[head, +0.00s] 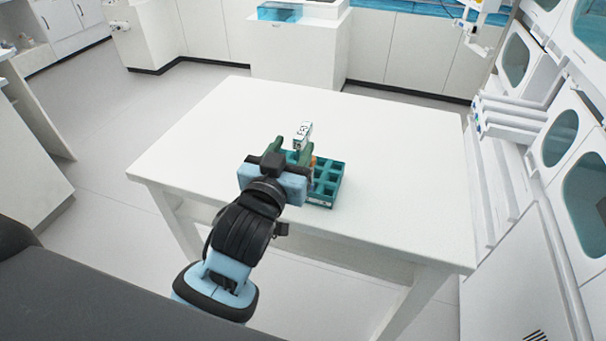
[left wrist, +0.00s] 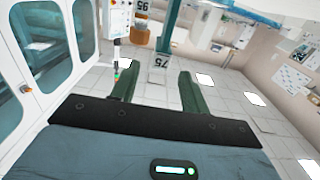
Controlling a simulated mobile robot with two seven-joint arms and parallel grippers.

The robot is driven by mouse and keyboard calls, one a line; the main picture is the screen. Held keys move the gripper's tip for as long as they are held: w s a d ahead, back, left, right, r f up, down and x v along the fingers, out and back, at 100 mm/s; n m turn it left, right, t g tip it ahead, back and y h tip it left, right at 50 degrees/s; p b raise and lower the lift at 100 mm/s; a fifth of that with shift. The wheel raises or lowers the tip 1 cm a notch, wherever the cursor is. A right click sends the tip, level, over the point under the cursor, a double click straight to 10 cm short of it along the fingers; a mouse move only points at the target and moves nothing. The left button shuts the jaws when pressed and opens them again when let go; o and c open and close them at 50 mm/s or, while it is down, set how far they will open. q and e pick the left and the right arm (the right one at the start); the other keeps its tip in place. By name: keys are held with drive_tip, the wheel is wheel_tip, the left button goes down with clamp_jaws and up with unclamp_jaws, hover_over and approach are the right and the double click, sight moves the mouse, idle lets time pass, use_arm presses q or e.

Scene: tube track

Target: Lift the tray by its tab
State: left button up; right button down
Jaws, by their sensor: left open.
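The teal tray (head: 328,181), divided into square compartments, sits on the white table near its front edge. My left gripper (head: 292,148) is over the tray's left side and hides much of it. A small white piece with dark marks (head: 303,132) shows just beyond the fingertips; I cannot tell whether it is the tab. In the left wrist view, my left gripper (left wrist: 157,80) has its two green fingers apart. A teal upright strip (left wrist: 168,25) with a white label (left wrist: 158,62) shows beyond the gap, with no clear contact. My right gripper is out of view.
The white table (head: 400,150) is clear around the tray. White cabinets with teal windows (head: 560,138) stand at the right. In the left wrist view, an orange-and-white labelled object (left wrist: 141,22) shows left of the teal strip.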

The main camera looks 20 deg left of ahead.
sight(308, 123)
use_arm(q)
drive_tip(key=shift+w+d+f+p, duration=0.1)
drive_tip(key=shift+w+p, duration=0.1)
drive_tip(key=shift+w, duration=1.45)
drive_tip(key=shift+w+d+f+p, duration=0.1)
drive_tip(key=shift+w+p, duration=0.05)
drive_tip(key=shift+w, duration=1.5)
drive_tip(key=shift+c, duration=0.2)
clamp_jaws()
